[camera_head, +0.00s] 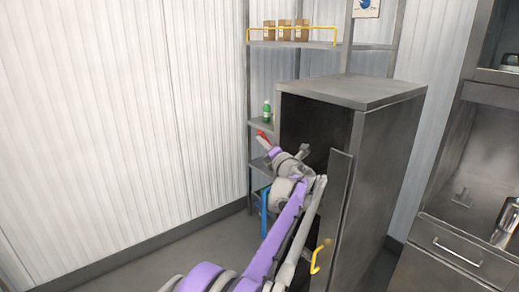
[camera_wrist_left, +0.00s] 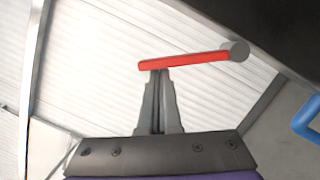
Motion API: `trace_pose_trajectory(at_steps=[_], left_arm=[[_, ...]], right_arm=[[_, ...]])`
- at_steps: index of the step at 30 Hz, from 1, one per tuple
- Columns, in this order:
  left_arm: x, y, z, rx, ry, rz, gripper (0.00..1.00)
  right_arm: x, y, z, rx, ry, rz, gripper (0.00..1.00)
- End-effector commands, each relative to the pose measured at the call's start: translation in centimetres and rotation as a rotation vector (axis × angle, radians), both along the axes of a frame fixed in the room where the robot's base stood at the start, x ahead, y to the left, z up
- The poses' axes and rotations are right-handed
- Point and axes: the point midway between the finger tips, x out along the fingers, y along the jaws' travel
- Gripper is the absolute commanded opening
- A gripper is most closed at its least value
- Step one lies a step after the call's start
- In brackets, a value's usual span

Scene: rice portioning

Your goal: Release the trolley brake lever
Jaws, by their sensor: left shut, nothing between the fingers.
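The red brake lever (camera_wrist_left: 185,61) runs nearly level across the left wrist view, from a grey round pivot (camera_wrist_left: 238,50) at its right end. My left gripper (camera_wrist_left: 160,73) is shut, with its fingertips at the lever's underside near its free left end. Whether they touch it I cannot tell. Nothing is between the fingers. In the head view, the lever (camera_head: 263,138) shows as a small red bar just beyond my left gripper (camera_head: 270,149). The tall grey metal trolley cabinet (camera_head: 385,140) stands beside my arm. My right gripper is out of view.
The cabinet's door (camera_head: 338,205) stands open beside my left arm, with a yellow handle (camera_head: 321,256). A blue handle (camera_head: 264,214) is low behind my arm. A shelf rack holds a green bottle (camera_head: 266,111) and brown boxes (camera_head: 284,30). Open floor lies left.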

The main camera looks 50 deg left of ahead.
Motion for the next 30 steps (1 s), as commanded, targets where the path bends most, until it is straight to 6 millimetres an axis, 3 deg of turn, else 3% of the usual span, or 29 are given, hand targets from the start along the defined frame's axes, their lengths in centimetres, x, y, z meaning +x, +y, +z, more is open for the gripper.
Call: trace_pose_trajectory(at_steps=[12, 30], left_arm=[[1.5, -0.1, 1.3, -0.002, -0.010, -0.001, 0.00], [1.7, -0.1, 1.4, -0.001, -0.010, 0.000, 0.00]], right_arm=[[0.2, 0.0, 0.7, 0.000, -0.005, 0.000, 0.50], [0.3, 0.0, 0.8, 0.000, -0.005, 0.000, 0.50]])
